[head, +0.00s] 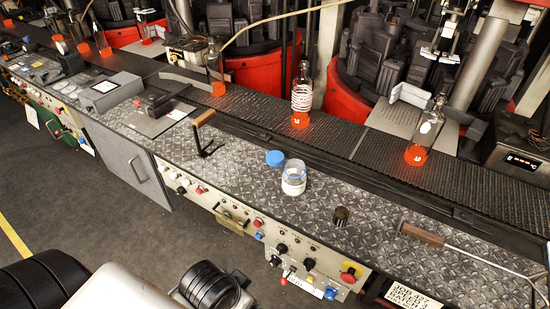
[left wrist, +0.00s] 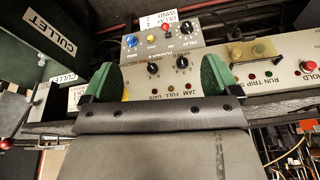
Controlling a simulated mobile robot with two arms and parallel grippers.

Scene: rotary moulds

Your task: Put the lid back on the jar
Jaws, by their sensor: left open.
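My right gripper is not in view.
Behind runs a dark conveyor (head: 345,145) with hot-bottomed bottles (head: 301,95). Knobs line the bench front.

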